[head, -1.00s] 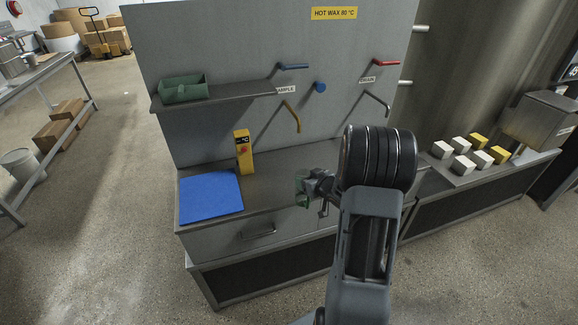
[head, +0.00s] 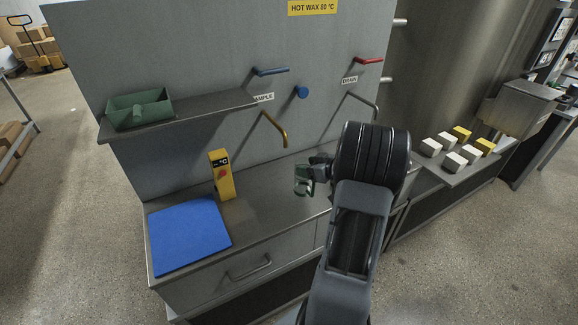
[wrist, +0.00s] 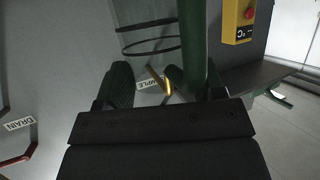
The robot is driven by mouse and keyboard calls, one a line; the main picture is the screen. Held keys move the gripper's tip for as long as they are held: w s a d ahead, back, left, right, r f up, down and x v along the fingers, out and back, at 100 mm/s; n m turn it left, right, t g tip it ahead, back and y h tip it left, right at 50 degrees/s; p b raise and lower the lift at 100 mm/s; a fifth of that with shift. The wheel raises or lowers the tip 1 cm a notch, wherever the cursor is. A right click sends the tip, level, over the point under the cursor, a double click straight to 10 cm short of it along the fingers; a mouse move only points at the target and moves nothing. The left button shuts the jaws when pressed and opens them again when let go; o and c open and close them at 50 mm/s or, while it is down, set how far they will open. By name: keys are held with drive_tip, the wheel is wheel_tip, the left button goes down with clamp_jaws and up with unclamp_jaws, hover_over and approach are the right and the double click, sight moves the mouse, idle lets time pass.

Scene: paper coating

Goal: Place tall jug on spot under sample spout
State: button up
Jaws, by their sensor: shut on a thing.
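My gripper (head: 316,174) is shut on the tall jug (head: 303,182), which is small and partly hidden by the gripper in the head view. In the wrist view the jug's green handle (wrist: 193,45) rises by the fingers, and dark rings mark its see-through body. The yellow sample spout (head: 276,128) hangs from the grey panel, left of and behind the jug; it also shows in the wrist view (wrist: 167,88). The jug appears above the grey counter (head: 265,192); its base contact is unclear. No marked spot is distinguishable under the spout.
A yellow thermometer unit (head: 221,175) stands on the counter beside a blue mat (head: 188,234). A shelf (head: 190,115) holds a green tray (head: 139,108). The drain spout (head: 364,106) is behind my arm. White and yellow blocks (head: 457,148) lie at right.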

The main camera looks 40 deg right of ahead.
drive_tip(key=x, duration=0.9)
idle(0.3)
drive_tip(key=shift+f, duration=0.2)
drive_tip(key=o, duration=1.3)
